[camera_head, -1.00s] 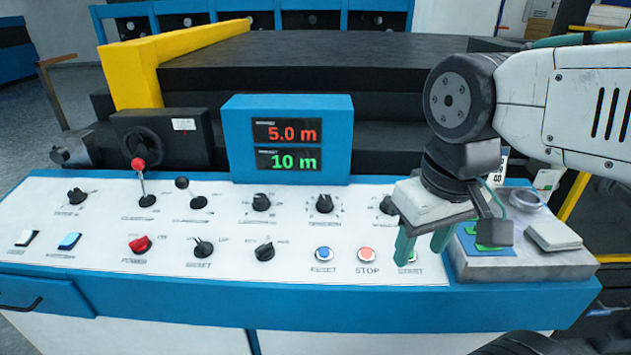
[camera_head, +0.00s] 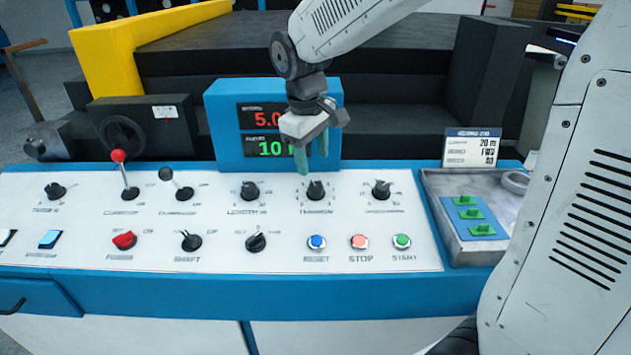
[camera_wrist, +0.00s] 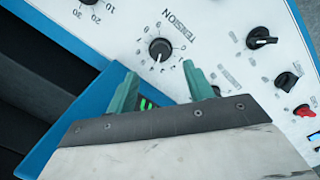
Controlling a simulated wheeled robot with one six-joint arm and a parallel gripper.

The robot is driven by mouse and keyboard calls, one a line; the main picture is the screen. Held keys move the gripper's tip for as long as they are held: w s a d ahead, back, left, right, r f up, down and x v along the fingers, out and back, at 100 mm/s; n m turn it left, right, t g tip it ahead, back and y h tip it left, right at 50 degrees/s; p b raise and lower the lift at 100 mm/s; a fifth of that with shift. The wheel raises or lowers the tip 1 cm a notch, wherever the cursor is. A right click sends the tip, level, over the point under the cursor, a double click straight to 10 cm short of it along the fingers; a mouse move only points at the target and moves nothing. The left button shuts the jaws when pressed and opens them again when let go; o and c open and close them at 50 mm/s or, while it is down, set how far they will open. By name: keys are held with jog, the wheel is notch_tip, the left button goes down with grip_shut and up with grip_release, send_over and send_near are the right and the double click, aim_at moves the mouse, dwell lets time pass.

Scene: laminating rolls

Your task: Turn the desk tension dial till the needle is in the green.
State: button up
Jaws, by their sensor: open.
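The tension dial (camera_head: 316,190) is a black round knob on the white sloped desk panel, in the upper row. In the wrist view the dial (camera_wrist: 160,49) shows the label TENSION and a ring of numbers. My gripper (camera_head: 312,162) has green fingers and is just above and behind the dial in the head view. In the wrist view my gripper (camera_wrist: 160,74) is open, with the dial just beyond the gap between its fingertips. Nothing is held, and the fingers look clear of the knob. I see no needle or green zone in either view.
The blue display box (camera_head: 217,125) stands right behind my gripper, partly covered by it. The length knob (camera_head: 250,191) and another knob (camera_head: 381,190) flank the dial. Reset (camera_head: 317,242), stop (camera_head: 359,242) and start (camera_head: 402,241) buttons lie in front. A grey tray (camera_head: 468,250) is at the right.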

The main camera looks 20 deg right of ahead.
aim_at(316, 186)
jog(key=f, duration=0.5)
jog(key=d+f, duration=0.1)
jog(key=f, duration=0.1)
jog(key=shift+w+f, duration=0.25)
jog(key=shift+f, duration=0.05)
